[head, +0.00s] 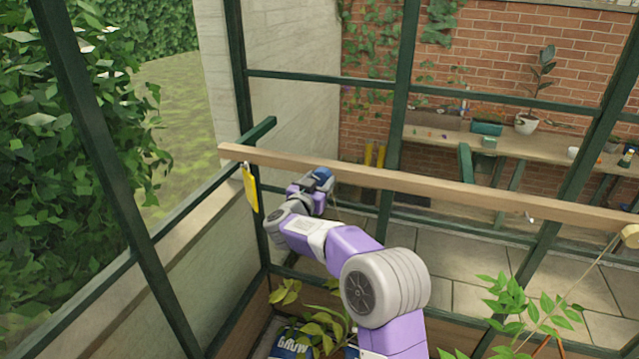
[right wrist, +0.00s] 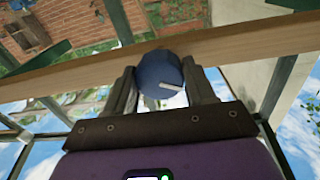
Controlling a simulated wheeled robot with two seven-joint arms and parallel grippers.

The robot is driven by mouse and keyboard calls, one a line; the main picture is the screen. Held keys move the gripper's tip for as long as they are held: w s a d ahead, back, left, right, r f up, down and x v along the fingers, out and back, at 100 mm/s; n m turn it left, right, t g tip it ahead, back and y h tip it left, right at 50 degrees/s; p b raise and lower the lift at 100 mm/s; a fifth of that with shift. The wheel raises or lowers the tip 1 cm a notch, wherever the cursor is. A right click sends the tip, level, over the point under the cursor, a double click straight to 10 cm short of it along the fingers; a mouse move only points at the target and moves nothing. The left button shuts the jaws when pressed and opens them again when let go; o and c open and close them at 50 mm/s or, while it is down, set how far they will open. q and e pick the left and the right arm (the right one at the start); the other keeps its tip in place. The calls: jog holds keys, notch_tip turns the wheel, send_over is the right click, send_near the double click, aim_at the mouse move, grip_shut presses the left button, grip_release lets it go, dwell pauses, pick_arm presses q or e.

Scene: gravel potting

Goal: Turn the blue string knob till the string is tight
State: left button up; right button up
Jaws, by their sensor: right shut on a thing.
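The blue knob (right wrist: 158,72) sits at the wooden beam (head: 420,187), with a white mark on its face pointing right in the right wrist view. It also shows as a small blue shape (head: 322,173) under the beam in the head view. My right gripper (right wrist: 160,88) is shut on the knob, one finger on each side. In the head view my right gripper (head: 314,183) is small and partly hidden by its own wrist. A pale string (head: 592,270) runs slantwise down from the beam's right end to a plant (head: 520,305). My left gripper is out of view.
A yellow tag (head: 250,188) hangs near the beam's left end. Green frame posts (head: 398,120) stand around my right arm. Leafy plants (head: 325,330) grow low in front. A bench (head: 550,147) with pots stands behind the beam.

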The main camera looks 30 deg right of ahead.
jog(key=m+b, duration=0.2)
jog(key=m, duration=0.2)
jog(key=m+b, duration=0.2)
jog(key=m, duration=0.1)
jog(key=shift+m, duration=0.4)
jog(key=m+b, duration=0.2)
jog(key=m, duration=0.1)
jog(key=shift+m+y, duration=0.3)
jog(key=m+b, duration=0.2)
jog(key=m, duration=0.1)
jog(key=m+b, duration=0.2)
jog(key=m, duration=0.1)
jog(key=shift+m+b, duration=0.35)
jog(key=shift+m, duration=0.05)
jog(key=m+b, duration=0.2)
jog(key=m, duration=0.1)
jog(key=shift+m+t+y+b, duration=0.3)
jog(key=m+b, duration=0.2)
jog(key=m, duration=0.1)
jog(key=shift+r+m+t+b, duration=0.1)
jog(key=shift+m+t+b, duration=0.2)
jog(key=shift+m+b, duration=1.45)
jog(key=shift+m, duration=0.45)
